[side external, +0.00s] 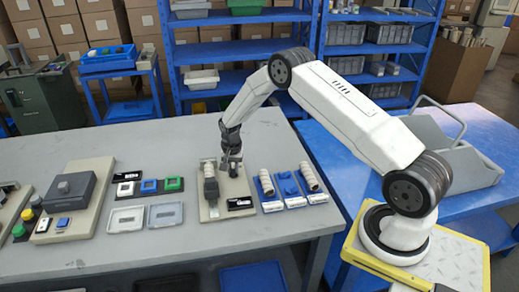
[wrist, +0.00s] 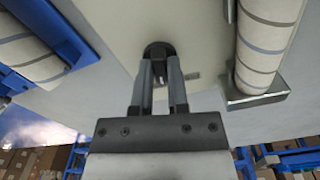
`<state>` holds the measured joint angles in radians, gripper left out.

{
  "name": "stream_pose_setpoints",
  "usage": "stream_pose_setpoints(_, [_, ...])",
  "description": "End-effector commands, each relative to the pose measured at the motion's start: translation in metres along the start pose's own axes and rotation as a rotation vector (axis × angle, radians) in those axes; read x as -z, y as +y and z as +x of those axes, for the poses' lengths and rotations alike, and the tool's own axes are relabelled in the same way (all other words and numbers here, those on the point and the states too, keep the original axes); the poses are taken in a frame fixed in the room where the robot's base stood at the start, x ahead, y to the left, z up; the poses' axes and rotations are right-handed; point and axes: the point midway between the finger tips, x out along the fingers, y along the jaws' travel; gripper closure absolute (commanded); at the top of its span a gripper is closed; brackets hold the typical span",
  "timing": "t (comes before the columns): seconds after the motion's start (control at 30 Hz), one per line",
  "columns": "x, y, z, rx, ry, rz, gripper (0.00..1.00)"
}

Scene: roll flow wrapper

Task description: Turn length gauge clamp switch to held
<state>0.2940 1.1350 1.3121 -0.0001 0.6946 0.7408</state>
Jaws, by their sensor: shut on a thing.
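The length gauge clamp switch is a small dark round knob (wrist: 157,47) on a beige board (side external: 219,212), seen at the top middle of the wrist view. My gripper (wrist: 160,78) is shut on it, with one finger on each side. In the side view my gripper (side external: 232,172) points down at the board and hides most of the knob. I cannot tell which way the switch is turned. On the same board a striped roll (wrist: 268,45) lies beside the knob, with a grey metal block (wrist: 262,92) at its end.
Blue trays (side external: 268,205) with striped rolls stand right of the board; one blue holder (wrist: 75,45) shows in the wrist view. Two shallow trays (side external: 126,219) (side external: 166,214) and small coloured blocks (side external: 149,186) lie to the left. The table front (side external: 160,255) is clear.

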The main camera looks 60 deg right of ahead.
Motion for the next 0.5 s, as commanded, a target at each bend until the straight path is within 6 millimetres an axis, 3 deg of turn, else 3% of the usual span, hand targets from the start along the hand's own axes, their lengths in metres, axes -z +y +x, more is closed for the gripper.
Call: stream_pose_setpoints(0.5, [0.0002, -0.0004, -0.0010, 0.000, 0.000, 0.276, 1.00])
